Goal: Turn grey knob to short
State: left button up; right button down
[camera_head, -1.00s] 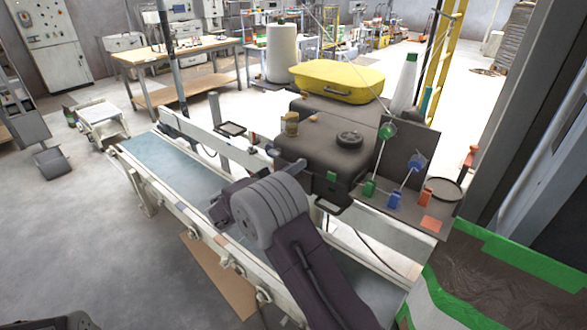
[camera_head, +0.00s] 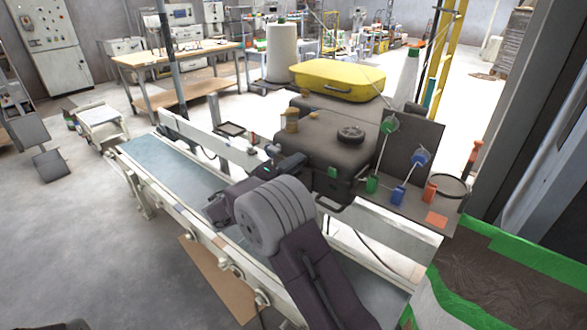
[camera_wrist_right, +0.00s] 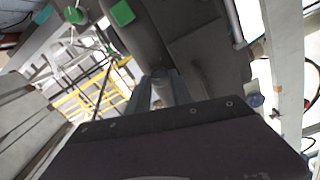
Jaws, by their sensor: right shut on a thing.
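My right arm reaches in from the bottom right of the head view. My right gripper (camera_head: 288,163) is at the left front side of the dark machine head (camera_head: 328,150). In the right wrist view its fingers (camera_wrist_right: 163,90) are closed around a small grey round part, the grey knob (camera_wrist_right: 160,73), against the dark machine body. In the head view the knob is hidden behind the gripper and wrist. Its markings and pointing direction cannot be read. My left gripper is not in view.
A conveyor (camera_head: 165,170) runs below my right arm. A black handwheel (camera_head: 350,134), a yellow cover (camera_head: 338,80) and a white thread cone (camera_head: 408,75) are on or behind the machine. Green, blue and orange thread parts (camera_head: 398,193) stand to its right.

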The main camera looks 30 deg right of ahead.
jog(key=n, duration=0.5)
jog(key=shift+f, duration=0.1)
dwell(0.5)
jog(key=c, duration=1.1)
grip_release()
jog(key=shift+c, duration=0.2)
jog(key=b+v, duration=0.1)
jog(key=v, duration=0.8)
jog(key=shift+s, duration=0.1)
